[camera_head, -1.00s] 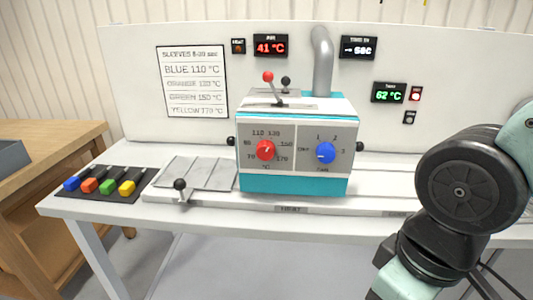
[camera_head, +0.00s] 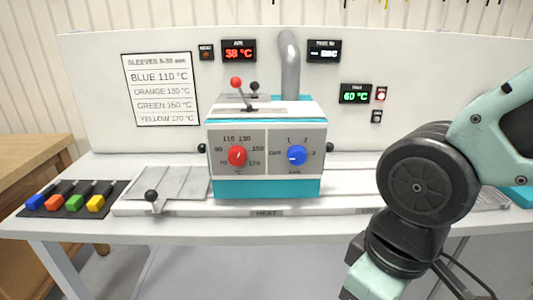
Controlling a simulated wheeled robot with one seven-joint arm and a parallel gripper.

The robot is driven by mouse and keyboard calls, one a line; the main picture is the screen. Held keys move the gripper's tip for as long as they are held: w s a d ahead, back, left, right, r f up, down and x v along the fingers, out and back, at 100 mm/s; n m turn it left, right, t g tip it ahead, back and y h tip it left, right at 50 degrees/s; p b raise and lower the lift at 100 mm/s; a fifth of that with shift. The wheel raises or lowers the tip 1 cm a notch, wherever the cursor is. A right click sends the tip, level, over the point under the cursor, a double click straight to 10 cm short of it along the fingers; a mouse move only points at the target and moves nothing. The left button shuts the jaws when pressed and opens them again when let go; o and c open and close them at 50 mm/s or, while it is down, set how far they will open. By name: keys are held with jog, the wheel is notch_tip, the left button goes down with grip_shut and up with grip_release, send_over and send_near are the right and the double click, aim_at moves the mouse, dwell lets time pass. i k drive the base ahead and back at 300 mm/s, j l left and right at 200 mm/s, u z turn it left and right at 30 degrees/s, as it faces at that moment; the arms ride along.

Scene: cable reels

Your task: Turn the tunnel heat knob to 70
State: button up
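The heat tunnel (camera_head: 265,188) is a teal and white box standing on the bench. Its red heat knob (camera_head: 237,156) is on the left of the front panel, inside a dial marked from 70 at lower left to 170 at lower right. The knob's white mark is too small to read surely. A blue knob (camera_head: 297,156) with its own dial sits to the right. My arm shows at the right, well apart from the knob. My gripper is outside the picture.
A red-tipped lever (camera_head: 237,83) and a grey duct (camera_head: 289,62) rise from the tunnel. A black-knobbed handle (camera_head: 152,197) sticks out at the front left. Colored sleeve pieces lie on a black mat (camera_head: 107,203). The wall sign (camera_head: 160,89) lists temperatures. The air before the panel is clear.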

aim_at(237, 154)
jog(key=k+j+u, duration=0.25)
jog(key=j, duration=0.45)
jog(key=j+u, duration=0.2)
jog(key=j, duration=0.5)
